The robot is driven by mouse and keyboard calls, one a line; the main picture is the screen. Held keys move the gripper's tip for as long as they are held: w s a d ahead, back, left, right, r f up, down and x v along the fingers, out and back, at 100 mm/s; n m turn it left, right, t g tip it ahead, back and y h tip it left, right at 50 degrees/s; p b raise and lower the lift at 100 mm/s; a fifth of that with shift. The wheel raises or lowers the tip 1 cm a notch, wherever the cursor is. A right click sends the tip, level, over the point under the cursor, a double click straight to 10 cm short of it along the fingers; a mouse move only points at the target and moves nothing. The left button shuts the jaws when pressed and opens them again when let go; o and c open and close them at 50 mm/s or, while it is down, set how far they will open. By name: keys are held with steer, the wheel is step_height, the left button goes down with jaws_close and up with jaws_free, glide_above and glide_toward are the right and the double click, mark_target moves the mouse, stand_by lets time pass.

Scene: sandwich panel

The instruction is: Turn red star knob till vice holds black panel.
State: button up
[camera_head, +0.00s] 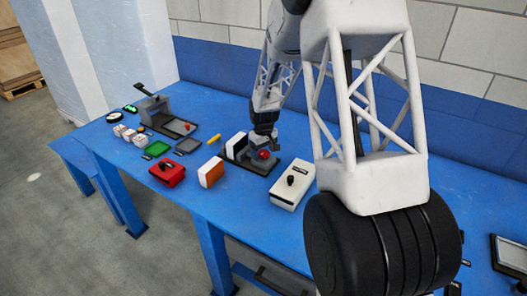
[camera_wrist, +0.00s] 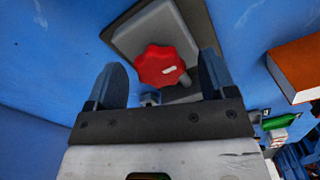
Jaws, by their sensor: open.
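The red star knob (camera_head: 263,155) is on the grey vice, which stands on a dark base plate (camera_head: 262,168) on the blue bench. In the wrist view, the red star knob (camera_wrist: 160,66) shows a pale mark on its face, with the grey vice body (camera_wrist: 178,26) behind it. My gripper (camera_head: 263,143) is at the knob; in the wrist view, my gripper (camera_wrist: 162,72) is open, with one finger on each side of the knob. Gaps show beside the knob; contact cannot be told. The black panel (camera_head: 240,146), with a pale face, stands upright at the vice's left side.
An orange and white panel (camera_head: 211,172) stands left of the vice. A white box with a black knob (camera_head: 290,185) is to the right, and a red box (camera_head: 168,173) is at front left.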

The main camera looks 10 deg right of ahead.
steer(key=c, duration=0.9)
